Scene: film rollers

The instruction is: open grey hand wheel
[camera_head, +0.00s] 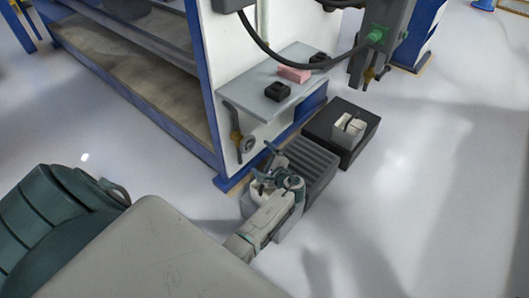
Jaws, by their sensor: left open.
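A small grey round wheel (248,144) sits low on the white end panel of the machine, near its bottom corner. It looks like the grey hand wheel, but it is small and its turned position cannot be told. My left gripper (266,164) is open, just below and to the right of the wheel. Its jaws look empty and apart from the wheel, though the depth between them is hard to judge. My right gripper is not in view.
A grey shelf (262,106) juts out above, carrying black blocks and a pink block (294,74). A ribbed dark box (312,166) and a black tray (345,157) stand right of my gripper. Floor further right is clear.

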